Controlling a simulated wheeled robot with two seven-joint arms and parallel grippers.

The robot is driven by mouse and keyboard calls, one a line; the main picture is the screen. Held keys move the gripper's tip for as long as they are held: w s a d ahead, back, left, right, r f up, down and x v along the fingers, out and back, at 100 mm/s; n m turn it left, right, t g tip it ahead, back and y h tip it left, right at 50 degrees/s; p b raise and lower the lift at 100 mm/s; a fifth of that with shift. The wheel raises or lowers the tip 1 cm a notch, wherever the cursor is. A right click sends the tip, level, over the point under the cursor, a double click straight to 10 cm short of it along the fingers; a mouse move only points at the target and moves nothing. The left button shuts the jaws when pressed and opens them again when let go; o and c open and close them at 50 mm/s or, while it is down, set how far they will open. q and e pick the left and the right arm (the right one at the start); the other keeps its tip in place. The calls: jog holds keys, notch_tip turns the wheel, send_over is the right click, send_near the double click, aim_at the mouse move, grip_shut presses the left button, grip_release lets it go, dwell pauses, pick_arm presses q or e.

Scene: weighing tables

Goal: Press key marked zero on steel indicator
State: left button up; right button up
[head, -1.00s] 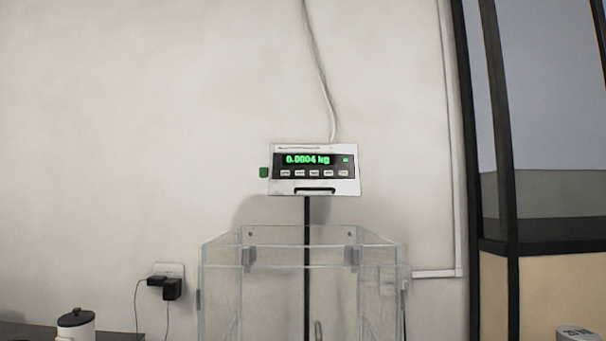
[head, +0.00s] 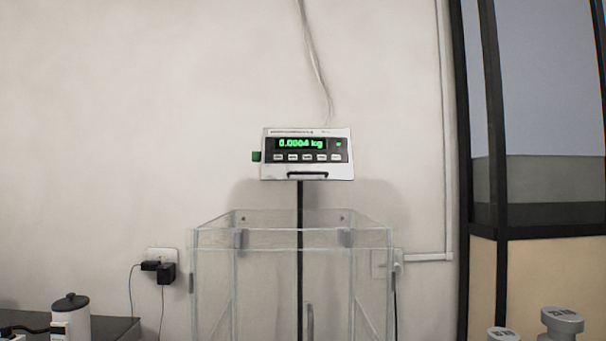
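The steel indicator (head: 340,170) is on top of a dark post (head: 300,225) in the middle of the head view, in front of the wall. Its green display (head: 301,143) reads 0.0004 kg. A row of several small pale keys (head: 307,157) runs below the display; their markings are too small to read. A small green block (head: 256,156) sticks out at its left side. Neither of my grippers is in view.
A clear draft shield (head: 215,265) with open top stands below the indicator, around the post in the picture. A white lidded canister (head: 76,322) is at lower left, grey weights (head: 562,322) at lower right. A dark-framed partition (head: 488,225) stands at right. A cable hangs above the indicator.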

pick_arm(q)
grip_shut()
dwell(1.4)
